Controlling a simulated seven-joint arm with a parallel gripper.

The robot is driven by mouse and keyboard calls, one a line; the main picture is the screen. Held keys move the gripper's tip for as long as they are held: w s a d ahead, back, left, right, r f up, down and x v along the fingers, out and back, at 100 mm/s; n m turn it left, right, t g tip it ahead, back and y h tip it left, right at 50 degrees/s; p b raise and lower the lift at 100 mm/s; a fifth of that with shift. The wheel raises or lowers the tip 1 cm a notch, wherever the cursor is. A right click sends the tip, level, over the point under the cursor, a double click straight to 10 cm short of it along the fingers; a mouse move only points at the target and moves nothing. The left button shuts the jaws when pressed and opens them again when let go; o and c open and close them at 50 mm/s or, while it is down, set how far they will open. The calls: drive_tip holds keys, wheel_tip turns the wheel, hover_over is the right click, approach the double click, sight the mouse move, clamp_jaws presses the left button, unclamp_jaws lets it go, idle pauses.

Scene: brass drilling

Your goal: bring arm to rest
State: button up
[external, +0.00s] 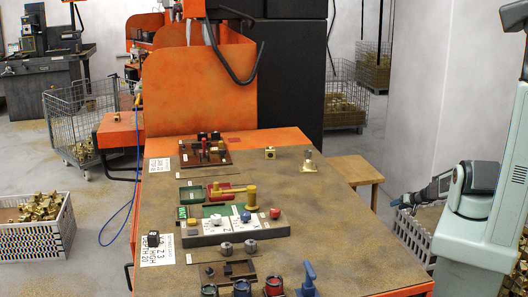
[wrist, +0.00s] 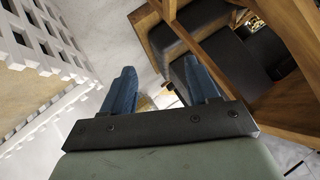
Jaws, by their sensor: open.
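My gripper (external: 396,203) is at the right of the external view, past the right edge of the work table (external: 345,235). It is held out low to the left from my pale green arm. In the wrist view my gripper (wrist: 158,76) shows two blue fingers spread apart, with nothing between them. The floor and part of a wooden piece of furniture show beyond the fingers. The gripper appears clear of the table and its fixtures.
A white slatted crate (external: 418,238) stands below my gripper; a white crate also fills the wrist view's left side (wrist: 40,40). A wooden stool (external: 357,170) stands beside the table. The drilling fixture (external: 235,222), a blue-handled tool (external: 308,280) and small brass parts are on the table.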

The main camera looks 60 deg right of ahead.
drive_tip(key=w+a+f+n+g+y, duration=0.1)
drive_tip(key=a+f+n+g+y, duration=0.15)
drive_tip(key=a, duration=1.05)
drive_tip(key=w+a+f+n+g+y, duration=0.1)
drive_tip(key=a+f+y, duration=0.15)
drive_tip(key=a, duration=1.05)
drive_tip(key=w+a+f+n+g+y, duration=0.1)
drive_tip(key=a+f+n+g+y, duration=0.15)
drive_tip(key=a, duration=1.05)
drive_tip(key=s+a+f+n+g, duration=0.15)
drive_tip(key=s+a+g, duration=0.6)
drive_tip(key=a, duration=0.75)
drive_tip(key=s+a+r+n+g+h, duration=0.1)
drive_tip(key=s+a+h, duration=0.1)
drive_tip(key=s, duration=0.5)
drive_tip(key=s+a+r+n+g+h, duration=0.2)
drive_tip(key=s+a, duration=0.1)
drive_tip(key=s, duration=0.4)
drive_tip(key=shift+s+a, duration=0.15)
drive_tip(key=shift+s, duration=0.2)
